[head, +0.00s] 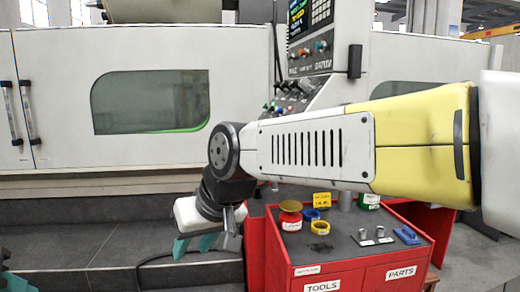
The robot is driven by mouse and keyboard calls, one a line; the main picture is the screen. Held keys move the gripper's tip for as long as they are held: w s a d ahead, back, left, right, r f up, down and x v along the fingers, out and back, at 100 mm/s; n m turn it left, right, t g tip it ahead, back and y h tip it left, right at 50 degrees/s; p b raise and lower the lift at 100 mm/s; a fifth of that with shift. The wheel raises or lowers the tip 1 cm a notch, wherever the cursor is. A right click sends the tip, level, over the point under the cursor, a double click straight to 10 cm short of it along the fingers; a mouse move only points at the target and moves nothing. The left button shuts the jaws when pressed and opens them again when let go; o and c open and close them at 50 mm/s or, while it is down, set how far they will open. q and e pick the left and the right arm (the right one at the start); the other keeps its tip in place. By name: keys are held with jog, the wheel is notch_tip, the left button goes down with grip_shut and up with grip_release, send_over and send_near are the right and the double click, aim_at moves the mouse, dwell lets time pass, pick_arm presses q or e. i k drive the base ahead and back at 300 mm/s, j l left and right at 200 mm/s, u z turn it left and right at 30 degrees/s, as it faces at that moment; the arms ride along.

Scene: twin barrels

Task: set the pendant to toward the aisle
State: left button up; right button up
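The pendant (312,36) is a control panel with a lit screen, a keypad and a row of knobs. It stands in front of the white machine at top centre, its screen side showing to me and angled somewhat left. A dark handle (355,61) sticks out at its lower right. My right arm crosses the view below the pendant. My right gripper (196,246) points down at lower centre-left, well below and left of the pendant; its teal fingers look apart and empty. Only a dark and teal bit of my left gripper (12,280) shows at the lower left edge.
A red cart (340,265) labelled TOOLS and PARTS stands close right of my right gripper, with small jars and parts on top. Behind is the white machine with a dark window (150,101) and door handles. Dark cable lies on the grey step.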

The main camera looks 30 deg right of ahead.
aim_at(336, 73)
jog(key=i+j+z, duration=0.1)
jog(key=z, duration=1.15)
jog(key=i+j, duration=0.25)
jog(key=i, duration=0.15)
jog(key=i+j+z, duration=0.1)
jog(key=i+j, duration=0.15)
jog(key=i, duration=0.15)
